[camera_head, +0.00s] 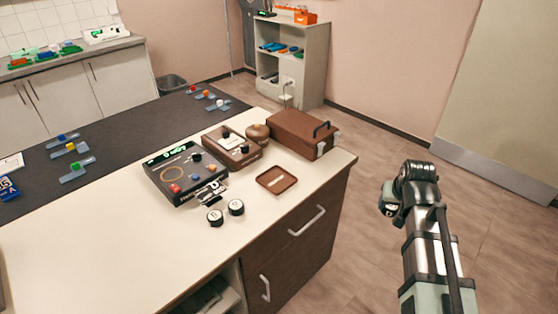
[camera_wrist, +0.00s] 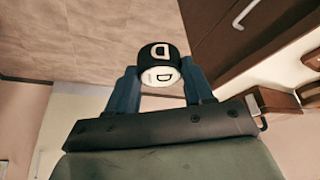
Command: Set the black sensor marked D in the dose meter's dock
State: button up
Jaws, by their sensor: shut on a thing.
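The black sensor marked D (camera_wrist: 158,54) is a short black cylinder with a white end face, and a white D shows on both its side and its face. My gripper (camera_wrist: 160,80) is shut on it, one blue finger on each side. In the head view my gripper (camera_head: 389,205) is out over the floor, right of the counter and well apart from it. A dark device with a green display (camera_head: 184,170), apparently the dose meter, sits on the counter. Small black and white parts (camera_head: 209,190) lie at its front right edge. I cannot tell which part is the dock.
Two black round pieces with white tops (camera_head: 236,207) stand in front of the device. A brown instrument (camera_head: 232,146), a brown case with a handle (camera_head: 302,133) and a shallow brown tray (camera_head: 277,180) are nearby. The counter's front left (camera_head: 120,245) is clear.

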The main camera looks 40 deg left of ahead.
jog(key=s+a+r+n+g+y, duration=0.1)
jog(key=s+a+r+n+g, duration=0.3)
jog(key=s+a, duration=1.2)
jog(key=s+a+r+n+t, duration=0.1)
jog(key=s+a+r+n, duration=0.55)
jog(key=a, duration=1.75)
jog(key=s+a+f+n+g+y, duration=0.1)
jog(key=s+a+n+g, duration=0.15)
jog(key=s+a, duration=1.55)
jog(key=shift+n+t, duration=0.25)
jog(key=shift+n, duration=0.05)
jog(key=shift+w+a+f, duration=0.45)
jog(key=shift+w+f, duration=0.15)
jog(key=shift+f, duration=0.95)
jog(key=shift+w+a+f, duration=0.45)
jog(key=shift+w+f, duration=0.1)
jog(key=shift+f, duration=0.95)
jog(key=shift+w+a+f, duration=0.45)
jog(key=shift+w+f, duration=0.15)
jog(key=shift+f, duration=0.95)
jog(key=shift+f, duration=0.1)
jog(key=o, duration=1.2)
jog(key=v, duration=1.2)
